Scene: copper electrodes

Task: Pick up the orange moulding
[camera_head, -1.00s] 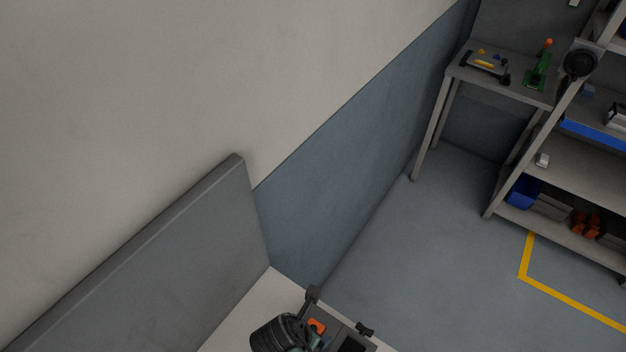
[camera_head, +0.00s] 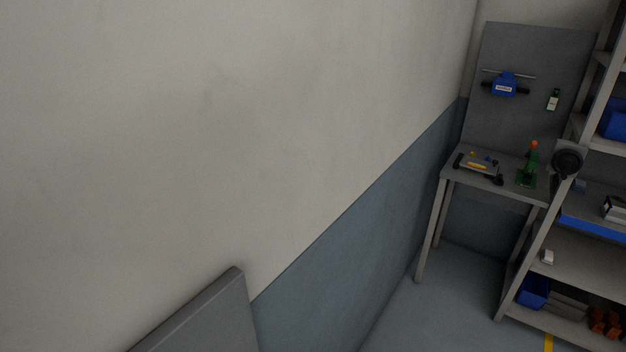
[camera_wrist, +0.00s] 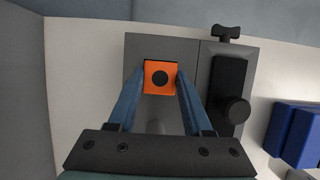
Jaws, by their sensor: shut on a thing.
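The orange moulding (camera_wrist: 151,88) is a small orange square block with a dark round spot in its middle, seen in the wrist view. My gripper (camera_wrist: 160,82) has its two blue fingers closed on the left and right sides of the moulding. Below and around it is a grey fixture (camera_wrist: 136,58) on a pale surface; I cannot tell whether the moulding still touches it. Neither my gripper nor the moulding shows in the head view.
A black clamp-like part with a knob (camera_wrist: 232,85) is on the fixture's right side. Blue bins (camera_wrist: 284,128) stand at the right. In the head view, a far workbench (camera_head: 510,186) and shelving (camera_head: 575,255) stand at the right; a grey panel (camera_head: 205,318) is at lower left.

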